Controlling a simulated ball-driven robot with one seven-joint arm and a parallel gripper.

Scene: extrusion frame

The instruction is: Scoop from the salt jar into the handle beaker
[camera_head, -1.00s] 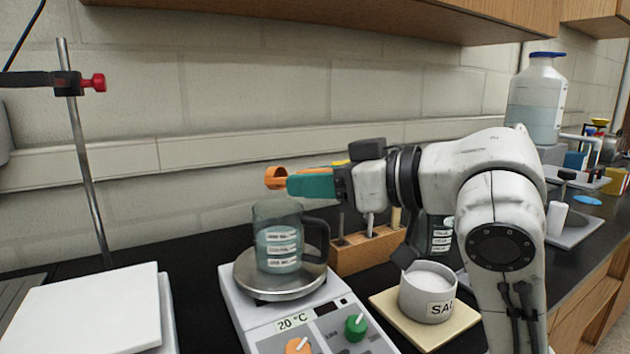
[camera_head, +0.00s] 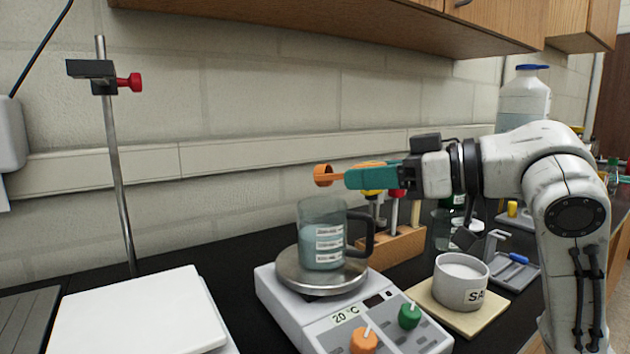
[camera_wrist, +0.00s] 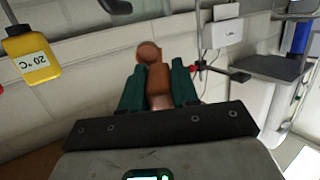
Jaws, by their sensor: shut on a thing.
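My gripper (camera_head: 372,177) has teal fingers and is shut on an orange scoop (camera_head: 323,175). The scoop's cup end points left, above the handle beaker and apart from it. In the wrist view the scoop (camera_wrist: 150,55) sits between the teal fingers; whether it holds salt cannot be seen. The clear handle beaker (camera_head: 322,238), with a dark handle at its right and bluish contents, stands upright on the hotplate's round plate (camera_head: 300,285). The salt jar (camera_head: 461,288), a grey-white tub filled with white salt, stands on a pale square board (camera_head: 425,297) to the right.
A wooden rack (camera_head: 398,245) with tools stands behind the beaker. A metal stand (camera_head: 118,160) with a red-knobbed clamp rises at the left, behind a white flat-topped device (camera_head: 140,315). Wooden cabinets (camera_head: 330,20) hang above. A blue-capped bottle (camera_head: 523,97) stands at the back right.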

